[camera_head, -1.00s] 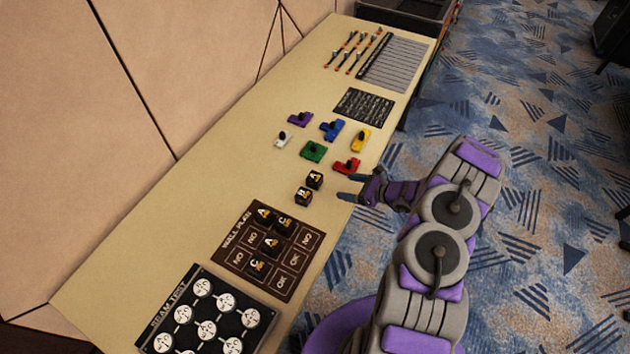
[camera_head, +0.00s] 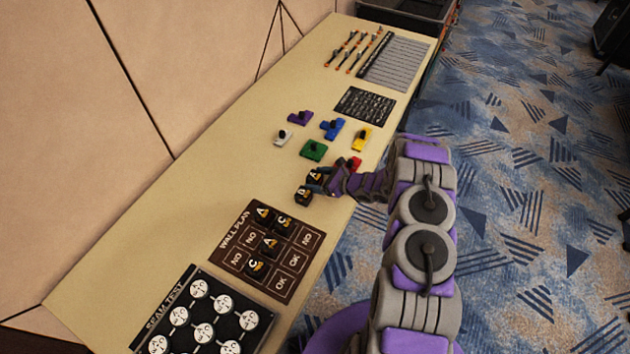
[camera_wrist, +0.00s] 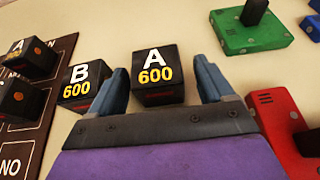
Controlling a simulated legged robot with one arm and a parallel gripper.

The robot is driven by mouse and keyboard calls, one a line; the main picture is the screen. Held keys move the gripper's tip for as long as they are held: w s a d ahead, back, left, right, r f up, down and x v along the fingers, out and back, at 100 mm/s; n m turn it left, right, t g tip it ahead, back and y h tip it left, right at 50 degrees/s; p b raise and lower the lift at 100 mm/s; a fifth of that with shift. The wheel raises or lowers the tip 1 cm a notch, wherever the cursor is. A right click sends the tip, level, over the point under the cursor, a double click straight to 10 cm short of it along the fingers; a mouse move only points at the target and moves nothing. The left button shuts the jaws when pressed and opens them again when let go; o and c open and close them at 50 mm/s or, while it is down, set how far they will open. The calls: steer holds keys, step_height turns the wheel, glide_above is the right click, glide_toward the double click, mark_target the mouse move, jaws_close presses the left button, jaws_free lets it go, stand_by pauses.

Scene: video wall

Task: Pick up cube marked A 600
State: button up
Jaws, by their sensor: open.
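The black cube marked A 600 (camera_wrist: 158,76) stands on the table between the two fingers of my gripper (camera_wrist: 160,88) in the wrist view. The fingers are open, one on each side of it, with a gap to the right finger. In the head view the cube (camera_head: 313,176) sits at the fingertips of my gripper (camera_head: 318,184), partly covered by it. The cube marked B 600 (camera_wrist: 88,84) stands just left of the left finger in the wrist view. In the head view it is the nearer cube (camera_head: 303,197).
A red piece (camera_wrist: 283,125) lies close right of my gripper, and a green piece (camera_wrist: 250,33) lies behind it. The wall plan board (camera_head: 290,262) with several cubes is nearby on the table (camera_head: 190,190). Blue, yellow, purple and white pieces lie farther back.

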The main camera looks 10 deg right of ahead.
steer(key=shift+w+a+f, duration=0.2)
steer(key=shift+w+a, duration=0.15)
steer(key=shift+a, duration=0.1)
steer(key=shift+c, duration=0.5)
steer(key=c, duration=1)
steer(key=shift+o, duration=0.2)
steer(key=shift+r, duration=0.1)
